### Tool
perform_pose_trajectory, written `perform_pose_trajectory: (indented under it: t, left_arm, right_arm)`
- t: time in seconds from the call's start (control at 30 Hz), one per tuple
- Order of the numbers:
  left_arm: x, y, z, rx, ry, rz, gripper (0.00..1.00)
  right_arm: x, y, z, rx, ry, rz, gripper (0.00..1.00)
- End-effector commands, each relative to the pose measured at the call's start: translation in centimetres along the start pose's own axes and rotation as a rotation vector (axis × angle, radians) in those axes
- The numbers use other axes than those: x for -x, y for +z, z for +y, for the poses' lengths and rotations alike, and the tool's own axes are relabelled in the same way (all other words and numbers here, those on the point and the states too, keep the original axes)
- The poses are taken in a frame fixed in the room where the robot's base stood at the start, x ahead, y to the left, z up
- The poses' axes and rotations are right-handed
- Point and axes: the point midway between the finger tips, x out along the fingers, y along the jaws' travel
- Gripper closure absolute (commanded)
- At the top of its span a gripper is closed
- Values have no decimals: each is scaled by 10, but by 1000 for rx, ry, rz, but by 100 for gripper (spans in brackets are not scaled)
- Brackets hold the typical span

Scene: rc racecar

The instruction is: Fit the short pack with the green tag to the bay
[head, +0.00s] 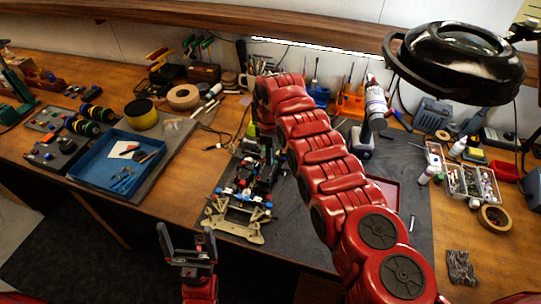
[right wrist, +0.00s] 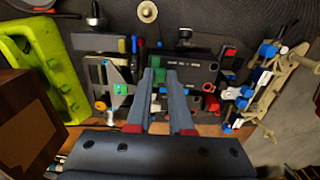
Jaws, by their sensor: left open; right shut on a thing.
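The RC car chassis (head: 245,185) lies on the grey mat, its pale front end toward me; it also fills the middle of the right wrist view (right wrist: 265,95). My right gripper (right wrist: 160,78) is over the chassis, shut on the short pack, whose green tag (right wrist: 159,66) shows between the fingertips. The fingers hide much of the pack, and I cannot tell whether it touches the bay. The bay is not clearly visible. In the head view my right arm hides its own gripper. My left gripper (head: 187,248) is open and empty in front of the table's edge.
A lime-green piece (right wrist: 40,75) and a brown box (right wrist: 25,125) are close left of the chassis in the right wrist view. A blue tray (head: 88,178) with tools is on the left. A red-rimmed tray (head: 385,190) and parts boxes (head: 468,182) are on the right.

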Motion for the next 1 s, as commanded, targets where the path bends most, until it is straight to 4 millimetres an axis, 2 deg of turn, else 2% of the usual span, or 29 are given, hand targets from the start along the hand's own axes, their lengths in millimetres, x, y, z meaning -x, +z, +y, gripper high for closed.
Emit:
perform_pose_trajectory:
  t: [0.97, 1.0]
  left_arm:
    - [22, 4, 1, 0, 0, 0, 7]
    - [21, 4, 1, 0, 0, 0, 7]
  right_arm:
    - [-23, 0, 1, 0, 2, 1, 100]
    - [-22, 0, 0, 0, 1, 1, 75]
